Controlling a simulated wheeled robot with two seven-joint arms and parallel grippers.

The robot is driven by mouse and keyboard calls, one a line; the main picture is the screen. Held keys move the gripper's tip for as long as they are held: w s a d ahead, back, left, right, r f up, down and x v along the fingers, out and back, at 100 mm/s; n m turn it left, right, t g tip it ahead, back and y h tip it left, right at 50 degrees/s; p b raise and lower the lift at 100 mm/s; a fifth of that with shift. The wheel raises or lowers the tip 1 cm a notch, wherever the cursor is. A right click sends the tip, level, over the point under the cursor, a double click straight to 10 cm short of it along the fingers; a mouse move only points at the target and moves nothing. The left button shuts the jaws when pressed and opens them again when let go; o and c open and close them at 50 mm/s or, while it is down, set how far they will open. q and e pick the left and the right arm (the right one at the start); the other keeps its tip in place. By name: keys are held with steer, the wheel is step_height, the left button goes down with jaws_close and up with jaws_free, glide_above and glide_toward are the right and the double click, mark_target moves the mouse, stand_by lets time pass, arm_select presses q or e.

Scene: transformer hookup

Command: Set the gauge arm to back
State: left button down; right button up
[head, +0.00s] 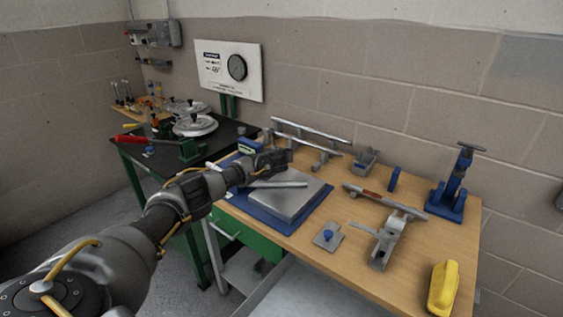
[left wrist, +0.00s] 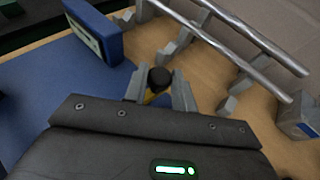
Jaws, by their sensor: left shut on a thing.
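My left arm reaches in from the left in the head view. Its gripper (head: 283,158) is over the back of the wooden bench, beside the blue mat. In the left wrist view the two fingers (left wrist: 159,88) are closed around a black-topped knob (left wrist: 158,76) with a bit of yellow below it. The knob's lower part and what it is fixed to are hidden, so I cannot tell for sure that it is the gauge arm. A blue block with a pale label (head: 249,145) stands next to the gripper; it also shows in the left wrist view (left wrist: 95,32). My right gripper is not seen.
A grey plate (head: 292,203) lies on the blue mat (head: 262,218). Metal rails (head: 312,132) run behind the gripper. A blue clamp stand (head: 447,190), a grey vise (head: 383,245) and a yellow block (head: 442,288) are to the right. A dark bench (head: 230,130) adjoins at left.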

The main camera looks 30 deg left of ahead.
arm_select(q)
steer(key=shift+w+a+n+g+y+b, duration=0.2)
steer(key=shift+a+n+g+y+b, duration=0.35)
steer(key=shift+a+n+g+y, duration=0.2)
steer(key=c, duration=1.1)
jaws_free()
steer(key=shift+c, duration=0.2)
steer(key=shift+s+d+r, duration=0.25)
steer(key=shift+s+d, duration=0.1)
steer(key=shift+s, duration=0.05)
steer(key=v, duration=0.9)
steer(key=shift+s+d, duration=0.15)
steer(key=shift+s, duration=0.15)
steer(key=shift+f, duration=0.1)
